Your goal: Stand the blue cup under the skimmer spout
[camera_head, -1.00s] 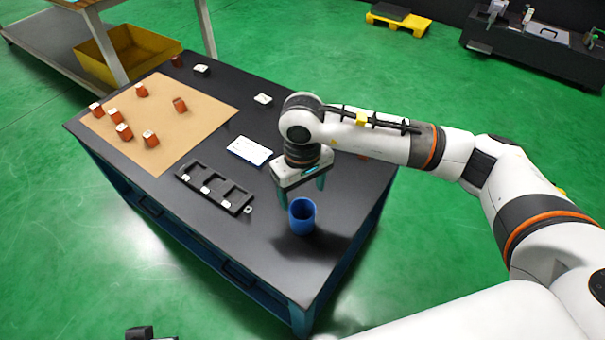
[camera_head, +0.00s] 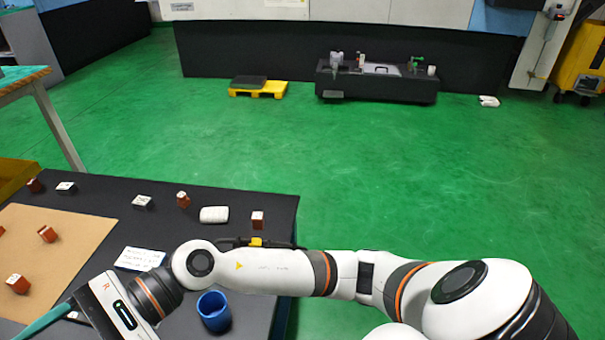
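The blue cup (camera_head: 213,311) stands upright on the dark table near the bottom of the head view, its open top showing. My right gripper (camera_head: 108,308) is left of the cup and apart from it, its fingers pointing to the lower left. One teal finger shows at the outer end of the gripper body; the other is outside the picture. The gripper looks open, with nothing seen in it. A long black bench unit (camera_head: 377,85) with small fittings, one of them green, stands far back. I cannot make out a skimmer spout on it. My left gripper is not in view.
The dark table (camera_head: 262,205) holds a brown mat (camera_head: 80,232) with red-brown blocks, a white card (camera_head: 140,259) and a white rounded piece (camera_head: 214,214). A yellow pallet (camera_head: 257,89) lies on the far floor. Open green floor (camera_head: 400,165) separates table and bench.

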